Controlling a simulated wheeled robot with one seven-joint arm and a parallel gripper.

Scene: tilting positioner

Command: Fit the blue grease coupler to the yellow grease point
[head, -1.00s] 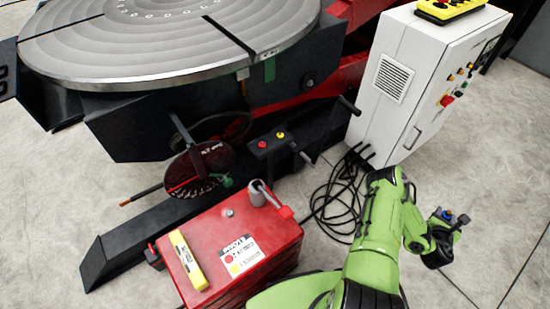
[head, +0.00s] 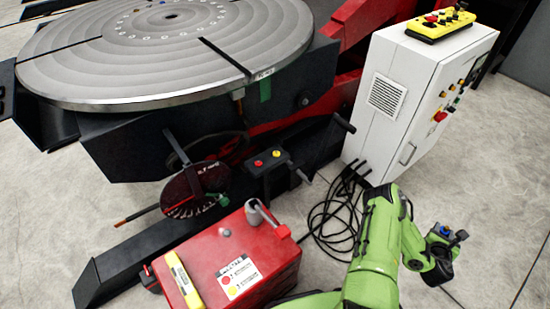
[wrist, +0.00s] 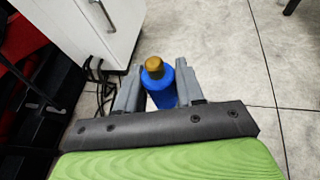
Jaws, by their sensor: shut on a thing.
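The blue grease coupler (wrist: 160,90) has a brass-coloured tip and stands between the two grey fingers of my gripper (wrist: 157,84), which is shut on it. In the head view the coupler (head: 445,231) is a small blue spot at my gripper, right of my green arm and in front of the white cabinet. The yellow grease point (head: 276,154) is a small yellow knob on a black bracket by the positioner, beside a red one (head: 258,163). My gripper is well to the right of it, clearly apart. The yellow point is not discernible in the wrist view.
A red box (head: 214,248) with a yellow tool and a label stands before the bracket. A black handle bar (head: 298,172) juts beside the bracket. Black cables (head: 335,215) lie coiled below the white cabinet (head: 395,100). The floor on the right is clear.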

